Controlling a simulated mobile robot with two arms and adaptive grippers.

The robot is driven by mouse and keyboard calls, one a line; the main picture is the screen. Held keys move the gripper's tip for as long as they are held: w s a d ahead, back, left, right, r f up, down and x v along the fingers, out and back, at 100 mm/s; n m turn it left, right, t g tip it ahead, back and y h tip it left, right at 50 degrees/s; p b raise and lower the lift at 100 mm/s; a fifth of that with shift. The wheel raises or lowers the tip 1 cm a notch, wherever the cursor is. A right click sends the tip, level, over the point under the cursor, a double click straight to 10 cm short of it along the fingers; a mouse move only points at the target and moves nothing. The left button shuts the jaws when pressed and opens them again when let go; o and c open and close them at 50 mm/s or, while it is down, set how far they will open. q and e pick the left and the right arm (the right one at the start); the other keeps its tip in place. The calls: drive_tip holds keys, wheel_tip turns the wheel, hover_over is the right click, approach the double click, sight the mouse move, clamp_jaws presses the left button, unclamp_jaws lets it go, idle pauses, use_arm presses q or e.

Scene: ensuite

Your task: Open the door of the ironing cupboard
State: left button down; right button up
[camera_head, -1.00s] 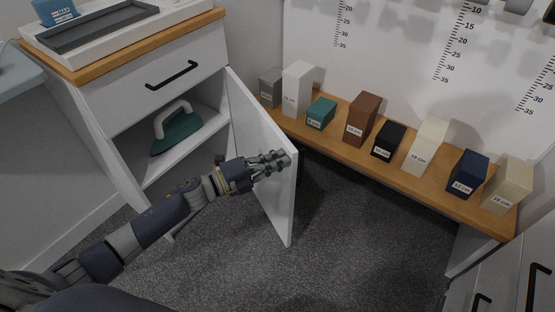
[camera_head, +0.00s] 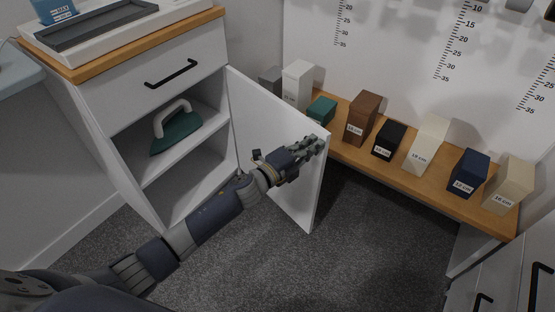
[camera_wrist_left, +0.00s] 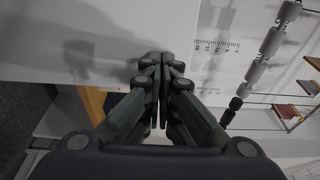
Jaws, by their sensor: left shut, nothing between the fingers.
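The ironing cupboard (camera_head: 92,125) stands at the left in the head view. Its white door (camera_head: 268,112) is swung open on its right side, well away from the front. Inside, a green iron (camera_head: 177,133) with a pale handle sits on the upper shelf, and the lower compartment looks empty. My left gripper (camera_head: 313,146) is shut and empty, at the inner face of the door near its free edge. In the left wrist view the closed fingers (camera_wrist_left: 163,65) point at the white panel; whether they touch it I cannot tell. My right gripper is not in view.
A wooden bench (camera_head: 345,147) with several labelled blocks runs along the back wall, behind the door. A tray (camera_head: 100,25) lies on the cupboard top above a drawer with a black handle (camera_head: 172,74). Grey carpet (camera_head: 370,240) is free in front.

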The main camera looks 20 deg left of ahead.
sight(328, 135)
use_arm(q)
drive_tip(key=shift+w+d+n+t+y+b, duration=0.25)
drive_tip(key=shift+w+d+y+b, duration=0.15)
drive_tip(key=shift+w+d, duration=0.35)
drive_tip(key=shift+w+d+n+t+y+b, duration=0.2)
drive_tip(key=shift+w+d+b, duration=0.3)
drive_tip(key=shift+w, duration=0.45)
drive_tip(key=shift+w+d+n+t+y+b, duration=0.2)
drive_tip(key=shift+w+d+y+b, duration=0.3)
drive_tip(key=shift+w, duration=0.35)
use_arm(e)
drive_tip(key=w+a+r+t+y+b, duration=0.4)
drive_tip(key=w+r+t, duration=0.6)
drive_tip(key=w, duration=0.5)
use_arm(q)
drive_tip(key=w+d+n+y+b, duration=0.2)
drive_tip(key=w+d+y+b, duration=0.1)
drive_tip(key=w, duration=0.5)
drive_tip(key=shift+d+t, duration=0.4)
drive_tip(key=shift+t, duration=0.05)
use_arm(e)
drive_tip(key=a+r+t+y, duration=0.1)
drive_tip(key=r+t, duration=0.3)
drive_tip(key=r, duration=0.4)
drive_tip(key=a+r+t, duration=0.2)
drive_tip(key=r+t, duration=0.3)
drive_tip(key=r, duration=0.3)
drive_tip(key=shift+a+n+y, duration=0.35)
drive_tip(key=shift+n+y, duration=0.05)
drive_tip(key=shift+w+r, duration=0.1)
